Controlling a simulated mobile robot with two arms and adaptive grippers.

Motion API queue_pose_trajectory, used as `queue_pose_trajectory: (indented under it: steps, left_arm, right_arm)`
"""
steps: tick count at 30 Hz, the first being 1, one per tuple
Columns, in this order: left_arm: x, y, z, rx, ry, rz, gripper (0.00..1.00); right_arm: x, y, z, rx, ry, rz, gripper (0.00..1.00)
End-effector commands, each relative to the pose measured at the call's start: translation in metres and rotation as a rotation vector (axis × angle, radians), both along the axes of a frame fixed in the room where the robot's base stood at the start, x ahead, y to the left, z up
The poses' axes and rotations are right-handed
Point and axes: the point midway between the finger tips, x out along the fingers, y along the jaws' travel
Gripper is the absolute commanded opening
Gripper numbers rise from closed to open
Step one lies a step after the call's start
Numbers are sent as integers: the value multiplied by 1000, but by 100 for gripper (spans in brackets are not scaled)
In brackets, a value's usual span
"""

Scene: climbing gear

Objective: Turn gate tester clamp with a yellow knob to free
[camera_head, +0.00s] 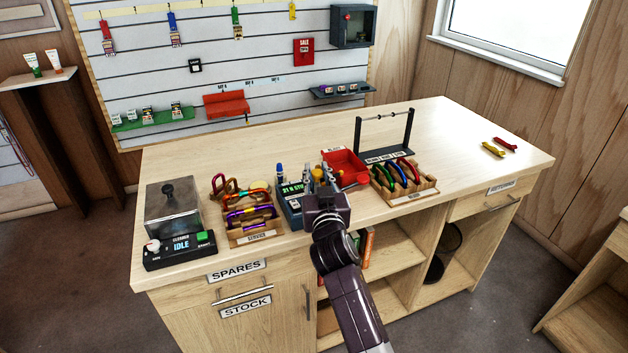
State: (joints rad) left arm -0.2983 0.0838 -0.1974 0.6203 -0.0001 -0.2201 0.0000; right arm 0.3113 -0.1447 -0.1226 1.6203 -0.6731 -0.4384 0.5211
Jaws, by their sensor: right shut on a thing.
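The gate tester (290,205) is a dark blue-grey box with a lit display, standing near the front edge of the bench, left of my right gripper. Its yellow knob (317,173) shows just behind and left of the fingers. My right gripper (326,182) comes up from the front and is shut at the clamp, on the yellow knob as far as I can see. The gripper and wrist hide most of the clamp, so its setting cannot be read. My left gripper is not in view.
A red tray (345,157) stands behind my gripper. A wooden rack with coloured carabiners (405,190) is to the right, another wooden rack (253,231) to the left. The cleaner box (180,250) is at far left. The bench (450,150) is clear at the right middle.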

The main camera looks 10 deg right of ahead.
Motion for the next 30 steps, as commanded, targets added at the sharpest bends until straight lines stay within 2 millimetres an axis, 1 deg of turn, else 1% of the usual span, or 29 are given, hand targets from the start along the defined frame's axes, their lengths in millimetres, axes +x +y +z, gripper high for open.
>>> queue_pose_trajectory:
  steps: [1,6,13,14,18,24,26,28,30]
  left_arm:
    - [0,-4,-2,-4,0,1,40]
    - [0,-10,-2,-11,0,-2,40]
    - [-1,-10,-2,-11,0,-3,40]
    - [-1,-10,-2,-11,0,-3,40]
    - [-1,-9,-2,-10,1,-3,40]
    - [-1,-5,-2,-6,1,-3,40]
    - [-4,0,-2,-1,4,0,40]
    - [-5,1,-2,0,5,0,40]
    - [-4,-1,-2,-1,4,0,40]
  right_arm:
    - [1,2,-1,2,0,1,0]
    - [1,1,0,2,0,-2,0]
    - [1,1,1,4,-1,-2,0]
    - [1,1,1,4,-1,-2,22]
    - [1,1,1,3,-1,-2,38]
    - [1,0,1,2,-1,-3,38]
    - [1,0,1,2,-1,-3,38]
    - [2,0,4,3,-3,-4,38]
    - [2,0,12,1,-5,-4,38]
